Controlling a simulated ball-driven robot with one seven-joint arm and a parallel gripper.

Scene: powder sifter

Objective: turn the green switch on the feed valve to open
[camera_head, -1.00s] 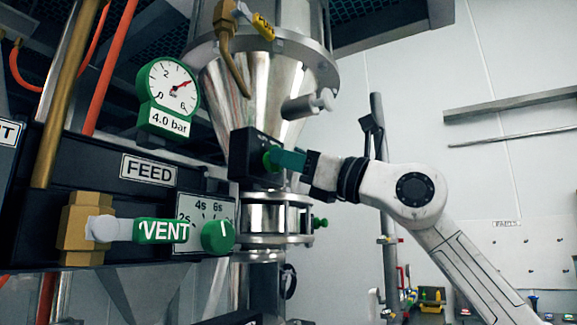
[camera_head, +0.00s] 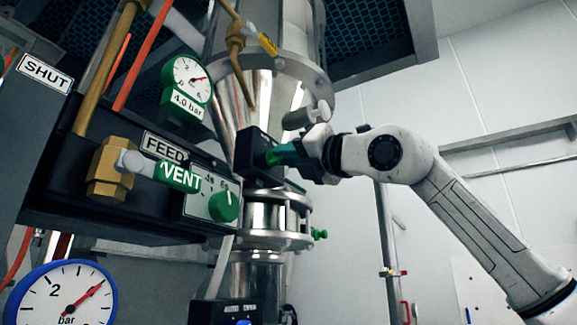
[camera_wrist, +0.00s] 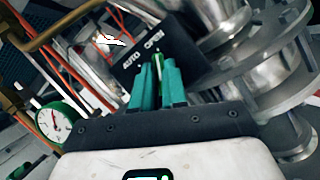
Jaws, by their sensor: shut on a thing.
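The feed valve's switch box is black (camera_head: 250,150), at mid-picture in front of the shiny steel cone in the head view. In the wrist view the box (camera_wrist: 178,42) carries the words AUTO and OPEN. The green switch (camera_wrist: 158,60) stands out from its face, near the space between the two words. My gripper (camera_head: 284,153) has its teal fingers at the box face. In the wrist view my gripper (camera_wrist: 157,78) is shut on the switch, one finger on each side. The fingers hide much of the switch, so its exact setting is hard to tell.
Left of the box is a black panel with a FEED label (camera_head: 164,148), a green VENT lever (camera_head: 180,176) and a green timer knob (camera_head: 223,206). A green-rimmed gauge (camera_head: 192,80) reads above it. A steel flange (camera_head: 270,238) lies below. Right of my arm is open.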

